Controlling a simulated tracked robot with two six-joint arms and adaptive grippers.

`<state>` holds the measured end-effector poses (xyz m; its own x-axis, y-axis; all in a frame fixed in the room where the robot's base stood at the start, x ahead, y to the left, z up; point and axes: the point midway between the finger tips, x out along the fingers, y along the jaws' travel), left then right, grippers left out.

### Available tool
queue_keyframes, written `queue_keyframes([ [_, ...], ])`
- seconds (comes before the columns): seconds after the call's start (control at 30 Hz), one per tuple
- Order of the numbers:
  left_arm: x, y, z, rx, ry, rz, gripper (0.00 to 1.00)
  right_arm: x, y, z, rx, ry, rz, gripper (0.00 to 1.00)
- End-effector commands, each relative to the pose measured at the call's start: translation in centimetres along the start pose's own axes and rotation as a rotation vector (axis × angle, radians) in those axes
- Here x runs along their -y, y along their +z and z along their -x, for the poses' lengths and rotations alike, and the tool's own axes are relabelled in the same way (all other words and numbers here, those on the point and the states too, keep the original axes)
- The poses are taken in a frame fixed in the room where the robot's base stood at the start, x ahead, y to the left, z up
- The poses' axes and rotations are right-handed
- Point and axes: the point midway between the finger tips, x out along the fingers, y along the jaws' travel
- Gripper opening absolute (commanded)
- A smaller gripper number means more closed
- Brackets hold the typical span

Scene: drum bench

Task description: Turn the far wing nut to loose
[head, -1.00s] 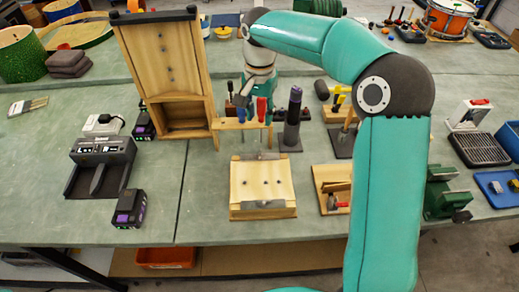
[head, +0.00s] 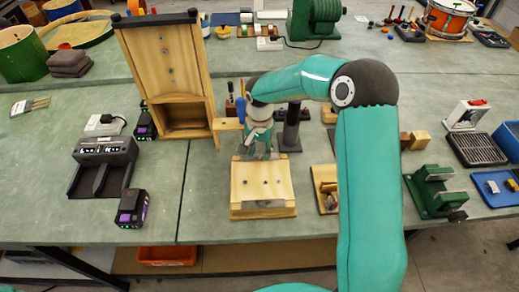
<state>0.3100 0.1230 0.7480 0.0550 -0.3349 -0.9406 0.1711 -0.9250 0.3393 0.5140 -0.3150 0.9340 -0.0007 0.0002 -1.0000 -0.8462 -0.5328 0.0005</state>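A light wooden block (head: 262,190) stands at the middle of the bench's front part, with small dark spots on its top and a grey metal strip (head: 262,204) along its near edge. My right gripper (head: 258,155) points down at the far edge of this block. Its fingers are small and partly merge with what lies behind, so I cannot tell whether they are open or touch anything. No wing nut can be made out for certain; the gripper covers part of the block's far edge. My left gripper is not in view.
A tall wooden frame (head: 168,62) stands behind left. A tool rack (head: 227,125) is close behind my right gripper, partly hidden. A charger (head: 102,160) and a battery (head: 131,208) are at left, a green vise (head: 432,190) at right.

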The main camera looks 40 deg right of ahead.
Motion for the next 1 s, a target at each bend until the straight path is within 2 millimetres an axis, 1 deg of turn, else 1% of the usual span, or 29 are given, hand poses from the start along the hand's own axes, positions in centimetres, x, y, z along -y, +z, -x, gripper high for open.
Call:
queue_keyframes([
  [0.13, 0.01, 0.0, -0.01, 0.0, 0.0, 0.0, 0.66, 0.0, -0.01, -0.01, 0.0, 0.0, 0.0, 0.39],
  [0.17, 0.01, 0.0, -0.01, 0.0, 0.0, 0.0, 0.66, 0.0, -0.01, 0.0, 0.0, 0.0, 0.0, 0.37],
  [0.3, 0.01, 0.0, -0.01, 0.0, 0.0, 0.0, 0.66, 0.0, -0.01, 0.02, 0.0, 0.0, 0.0, 0.14],
  [0.4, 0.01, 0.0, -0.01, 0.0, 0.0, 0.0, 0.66, 0.01, -0.01, 0.03, 0.0, 0.0, 0.0, 0.0],
  [0.77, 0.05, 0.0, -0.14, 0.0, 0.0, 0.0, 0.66, 0.06, -0.02, 0.03, -0.001, -0.002, 0.017, 0.0],
  [1.0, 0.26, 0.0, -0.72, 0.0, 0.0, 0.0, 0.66, 0.11, -0.05, -0.03, -0.003, -0.004, 0.105, 0.0],
])
